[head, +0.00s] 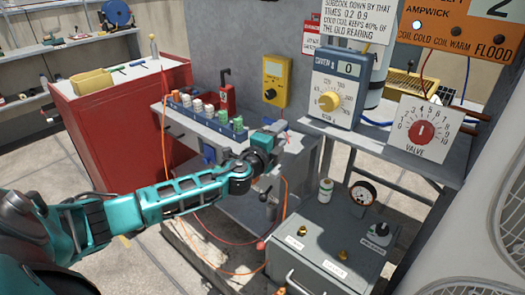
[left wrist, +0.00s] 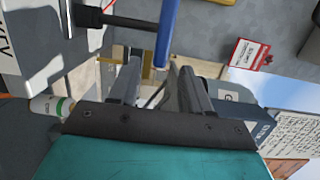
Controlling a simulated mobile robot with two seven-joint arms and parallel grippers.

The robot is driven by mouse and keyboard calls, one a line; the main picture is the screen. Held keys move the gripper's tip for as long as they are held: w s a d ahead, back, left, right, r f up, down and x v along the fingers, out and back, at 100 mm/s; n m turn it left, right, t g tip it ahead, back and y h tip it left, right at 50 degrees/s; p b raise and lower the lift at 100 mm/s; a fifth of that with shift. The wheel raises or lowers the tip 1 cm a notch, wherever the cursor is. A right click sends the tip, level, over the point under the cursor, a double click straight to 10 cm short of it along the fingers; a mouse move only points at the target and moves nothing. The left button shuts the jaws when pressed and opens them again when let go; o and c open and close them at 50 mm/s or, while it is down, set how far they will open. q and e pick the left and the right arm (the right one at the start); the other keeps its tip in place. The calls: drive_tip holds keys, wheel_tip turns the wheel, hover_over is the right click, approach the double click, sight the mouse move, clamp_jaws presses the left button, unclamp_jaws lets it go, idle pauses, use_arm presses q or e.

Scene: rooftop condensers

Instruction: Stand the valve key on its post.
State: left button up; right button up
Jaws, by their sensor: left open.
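A blue bar (left wrist: 166,32) with a black shaft (left wrist: 125,22) running into a dark block shows in the left wrist view; it looks like the valve key's handle, but I cannot be sure. My left gripper (head: 284,154) is open beside the front edge of the grey shelf in the head view. Its fingers (left wrist: 157,78) appear apart and hold nothing that I can make out. The bar passes just beyond the fingertips in the picture; I cannot tell whether it touches them. The post cannot be identified with certainty. My right gripper is out of view.
A grey box (head: 318,262) with brass knobs, a gauge (head: 363,194) and a black knob (head: 380,229) stands at lower right. A red cabinet (head: 120,125) stands left. Orange hoses hang around my left arm.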

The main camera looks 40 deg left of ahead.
use_arm(q)
drive_tip(key=s+d, duration=0.1)
drive_tip(key=s, duration=0.9)
drive_tip(key=s+d+f+n+g+h+p, duration=0.3)
drive_tip(key=s+d+f+n+g, duration=0.4)
drive_tip(key=s+d+f+n, duration=0.7)
drive_tip(key=s+d+f+p, duration=0.1)
drive_tip(key=s+d+f, duration=0.1)
drive_tip(key=s+f, duration=0.1)
drive_tip(key=shift+s+d+f+h, duration=0.2)
drive_tip(key=shift+s+d+h, duration=0.2)
drive_tip(key=shift+s, duration=0.45)
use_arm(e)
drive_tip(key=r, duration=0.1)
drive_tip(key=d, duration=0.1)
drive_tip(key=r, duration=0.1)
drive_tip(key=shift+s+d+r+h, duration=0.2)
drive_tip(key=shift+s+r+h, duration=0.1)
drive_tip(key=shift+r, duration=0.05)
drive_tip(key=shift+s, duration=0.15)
